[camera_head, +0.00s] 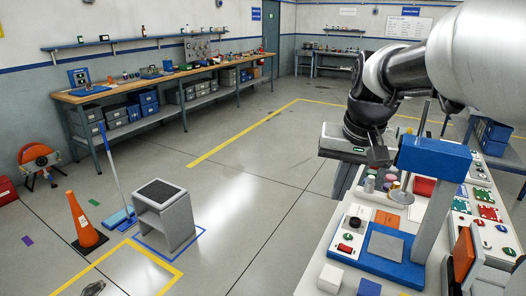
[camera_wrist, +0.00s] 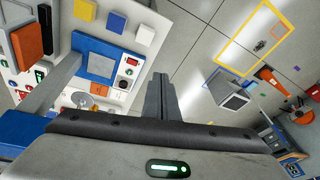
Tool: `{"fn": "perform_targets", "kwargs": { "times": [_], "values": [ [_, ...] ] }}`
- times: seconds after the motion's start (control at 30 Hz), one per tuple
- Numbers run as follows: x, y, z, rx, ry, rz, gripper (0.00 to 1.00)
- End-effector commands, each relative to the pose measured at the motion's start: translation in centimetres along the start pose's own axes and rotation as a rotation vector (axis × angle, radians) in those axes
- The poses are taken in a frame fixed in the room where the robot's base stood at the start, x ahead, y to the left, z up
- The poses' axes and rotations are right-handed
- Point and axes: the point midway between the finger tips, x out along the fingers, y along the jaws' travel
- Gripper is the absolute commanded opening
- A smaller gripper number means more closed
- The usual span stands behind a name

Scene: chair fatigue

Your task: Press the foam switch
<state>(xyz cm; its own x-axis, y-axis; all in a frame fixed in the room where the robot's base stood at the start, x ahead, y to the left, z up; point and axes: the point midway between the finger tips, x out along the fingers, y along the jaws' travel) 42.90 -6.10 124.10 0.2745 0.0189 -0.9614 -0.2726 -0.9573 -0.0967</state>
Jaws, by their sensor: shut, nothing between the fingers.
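In the wrist view the box (camera_wrist: 127,72) is left of my gripper (camera_wrist: 160,76). I cannot read labels, so I cannot tell for sure which control is the foam switch. The stand's base carries a grey pad (camera_head: 385,247), also seen in the wrist view (camera_wrist: 101,54). My gripper (camera_head: 378,157) is shut and empty, above and behind the box, apart from it.
The white bench (camera_head: 312,272) holds a white block (camera_head: 330,279), an orange block (camera_head: 387,219), a red tray (camera_head: 424,187) and several small jars. The stand's upright (camera_head: 440,215) and blue top (camera_head: 434,158) rise right of my gripper. Open floor lies left, with a grey stool (camera_head: 165,218) and cone (camera_head: 83,222).

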Motion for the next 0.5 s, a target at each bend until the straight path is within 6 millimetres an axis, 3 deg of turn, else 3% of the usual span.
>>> {"fn": "perform_targets", "kwargs": {
  "times": [0.03,0.2,0.4,0.5],
  "values": [
    [2.9,1.1,-2.2,0.046,-0.038,0.005,0.0],
    [10.4,4.8,-8.2,0.178,-0.129,0.012,0.0],
    [17.6,8.5,-11.6,0.281,-0.199,0.016,0.0],
    [19.4,9.5,-12.2,0.305,-0.217,0.016,0.0]
  ]
}}
